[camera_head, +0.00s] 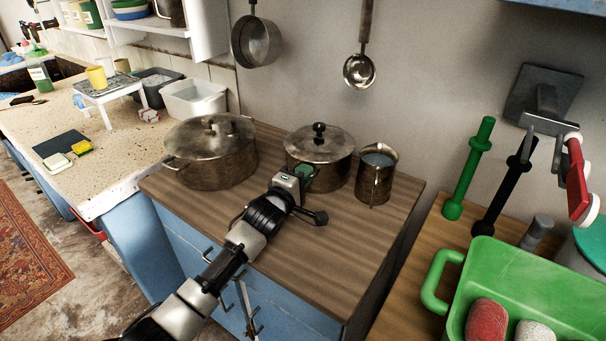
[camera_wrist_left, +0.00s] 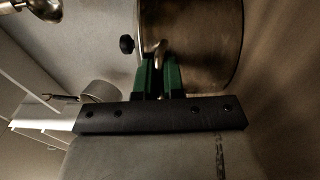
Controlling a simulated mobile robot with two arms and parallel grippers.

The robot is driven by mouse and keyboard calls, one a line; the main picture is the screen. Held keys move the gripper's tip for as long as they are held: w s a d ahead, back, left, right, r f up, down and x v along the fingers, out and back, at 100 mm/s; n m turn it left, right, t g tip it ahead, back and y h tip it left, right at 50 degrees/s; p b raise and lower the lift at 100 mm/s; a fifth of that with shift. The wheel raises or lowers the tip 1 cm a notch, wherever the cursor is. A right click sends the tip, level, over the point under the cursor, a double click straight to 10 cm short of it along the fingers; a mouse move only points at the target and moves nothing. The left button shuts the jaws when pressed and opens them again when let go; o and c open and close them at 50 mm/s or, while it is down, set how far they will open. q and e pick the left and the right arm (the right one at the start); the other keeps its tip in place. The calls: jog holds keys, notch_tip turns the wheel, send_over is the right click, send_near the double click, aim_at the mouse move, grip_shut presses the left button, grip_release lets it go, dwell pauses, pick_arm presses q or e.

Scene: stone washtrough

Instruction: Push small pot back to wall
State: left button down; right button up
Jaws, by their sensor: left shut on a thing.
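The small pot (camera_head: 318,150), a brown-grey metal pot with a lid and black knob, stands on the wooden counter top, close to the back wall (camera_head: 310,80). Any gap behind it is hidden. My left gripper (camera_head: 304,172) is at the pot's front side, its green fingers shut on the pot's side handle. In the left wrist view the green fingers (camera_wrist_left: 158,78) close around the handle (camera_wrist_left: 160,50), and the pot's side (camera_wrist_left: 205,45) fills the area above them. My right gripper is not in view.
A larger lidded pot (camera_head: 212,155) stands left of the small pot, and a metal jug (camera_head: 376,175) close on its right. A pan (camera_head: 256,42) and a ladle (camera_head: 359,70) hang on the wall. The counter's front part (camera_head: 340,235) is clear.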

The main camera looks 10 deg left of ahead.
pick_arm(q)
jog(key=shift+s+d, duration=0.35)
jog(key=shift+d, duration=0.45)
jog(key=c, duration=1.1)
grip_release()
jog(key=shift+c, duration=0.2)
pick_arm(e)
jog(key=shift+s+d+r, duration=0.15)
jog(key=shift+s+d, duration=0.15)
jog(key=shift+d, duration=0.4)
pick_arm(q)
jog(key=v, duration=1.1)
jog(key=shift+w, duration=0.1)
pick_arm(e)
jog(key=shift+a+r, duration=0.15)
